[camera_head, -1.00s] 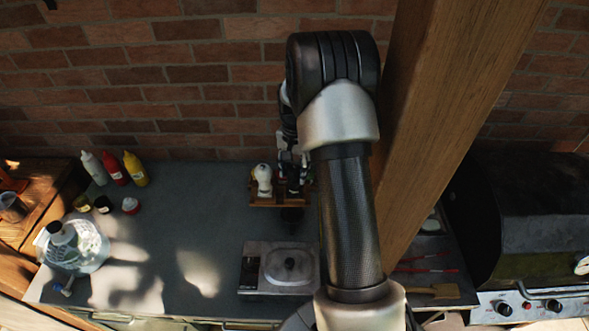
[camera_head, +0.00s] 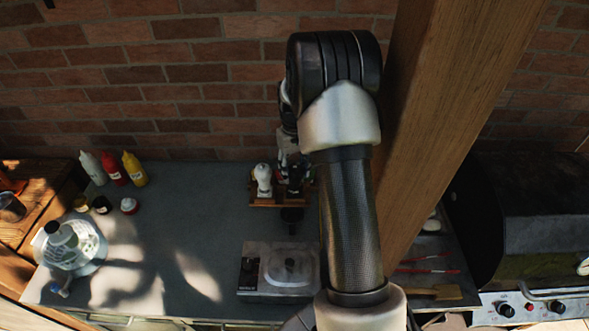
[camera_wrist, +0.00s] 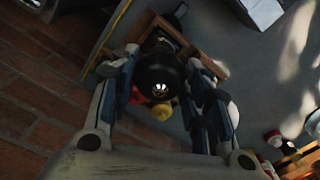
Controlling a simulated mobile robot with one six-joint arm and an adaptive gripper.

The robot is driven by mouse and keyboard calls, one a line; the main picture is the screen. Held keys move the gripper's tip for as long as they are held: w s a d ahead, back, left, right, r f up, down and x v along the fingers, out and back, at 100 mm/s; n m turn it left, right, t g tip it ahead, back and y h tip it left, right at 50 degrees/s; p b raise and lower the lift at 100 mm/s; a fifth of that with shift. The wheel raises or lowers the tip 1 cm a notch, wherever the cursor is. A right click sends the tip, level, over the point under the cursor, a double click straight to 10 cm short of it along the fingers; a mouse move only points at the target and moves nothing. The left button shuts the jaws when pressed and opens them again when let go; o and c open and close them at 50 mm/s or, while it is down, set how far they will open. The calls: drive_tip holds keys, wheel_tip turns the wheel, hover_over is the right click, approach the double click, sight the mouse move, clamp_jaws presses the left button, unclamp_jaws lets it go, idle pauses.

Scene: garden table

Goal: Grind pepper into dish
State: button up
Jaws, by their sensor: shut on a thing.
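A black pepper mill (camera_wrist: 160,72) with a shiny round top sits between the blue-grey fingers of my gripper (camera_wrist: 166,84) in the wrist view. The gripper is shut on it. In the head view my gripper (camera_head: 289,162) is over the wooden rack (camera_head: 264,202), and the dark mill (camera_head: 295,180) is by the rack's right side, beside a white mill (camera_head: 263,178). I cannot tell whether the black mill is clear of the rack. A small dark dish-like thing (camera_head: 291,215) is just in front of the rack; its inside is unclear.
Bottles (camera_head: 114,170), small jars (camera_head: 102,205) and a pale round container (camera_head: 72,245) are at left. A wooden post (camera_head: 425,130) and a grill (camera_head: 530,215) are at right. The counter's middle is clear.

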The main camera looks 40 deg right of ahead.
sight(294, 167)
drive_tip(key=n, duration=0.6)
idle(0.5)
drive_tip(key=o, duration=1.1)
drive_tip(key=shift+c, duration=0.2)
drive_tip(key=shift+r, duration=0.1)
wheel_tip(294, 167, up, 12)
idle(0.3)
